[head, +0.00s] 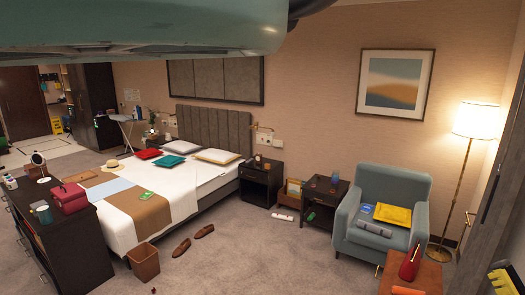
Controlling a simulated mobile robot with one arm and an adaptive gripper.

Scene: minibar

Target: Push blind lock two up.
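I cannot make out a blind or a blind lock for certain in the head view. At the right edge stands a tall grey-brown panel (492,190) with a small dark fitting on it. I cannot tell whether that fitting is a lock. My gripper is not in view. A pale teal part of my own body fills the top left and hides what is behind it.
A bed (205,200) stands left of centre, with a dark dresser (75,240) before it. A blue-grey armchair (350,215), a floor lamp (478,120) and a small orange-brown table (428,275) are at right. Shoes (182,247) and a bin (143,262) dot the carpet; its middle is mostly clear.

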